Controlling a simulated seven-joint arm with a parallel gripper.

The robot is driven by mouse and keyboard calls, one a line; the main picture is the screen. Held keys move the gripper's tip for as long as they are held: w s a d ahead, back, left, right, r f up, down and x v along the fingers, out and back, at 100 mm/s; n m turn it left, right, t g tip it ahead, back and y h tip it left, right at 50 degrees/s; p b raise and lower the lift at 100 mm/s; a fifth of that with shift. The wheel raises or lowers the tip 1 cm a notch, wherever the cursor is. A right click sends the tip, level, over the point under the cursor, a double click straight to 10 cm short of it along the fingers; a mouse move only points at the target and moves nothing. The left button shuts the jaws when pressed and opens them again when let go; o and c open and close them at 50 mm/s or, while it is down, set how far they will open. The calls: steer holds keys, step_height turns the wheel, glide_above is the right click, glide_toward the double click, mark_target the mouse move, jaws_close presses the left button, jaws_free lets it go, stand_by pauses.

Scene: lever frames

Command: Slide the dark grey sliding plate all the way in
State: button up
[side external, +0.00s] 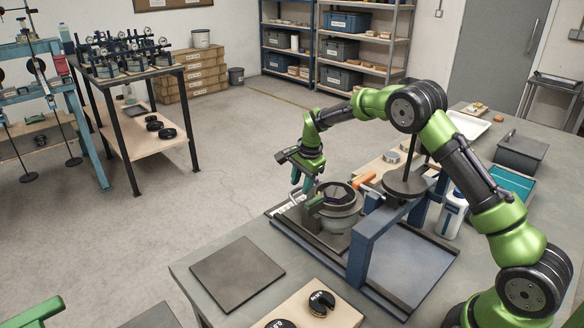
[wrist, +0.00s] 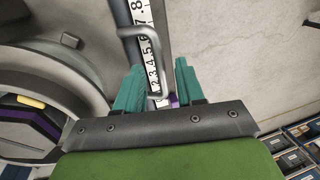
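The dark grey sliding plate (side external: 318,238) appears to be the flat plate under the round grey vessel (side external: 338,212); the vessel and frame hide part of it. In the wrist view a grey flat surface (wrist: 85,50) lies beside a white numbered scale (wrist: 152,62). A bent metal handle (wrist: 154,48) stands along the scale, its near end between my fingers. My gripper (side external: 301,184) is above the plate's far left edge, fingers pointing down. In the wrist view my gripper (wrist: 158,82) is open, with its teal fingers apart on either side of the handle's end. I cannot tell whether either finger touches it.
A white bottle (side external: 452,213) stands farther right. A loose dark square plate (side external: 237,272) and a board with black weights (side external: 322,303) lie in front. Open floor is left.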

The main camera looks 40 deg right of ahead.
mark_target(336, 202)
jaws_close()
stand_by(0.3)
steer(key=s, duration=1.3)
jaws_free()
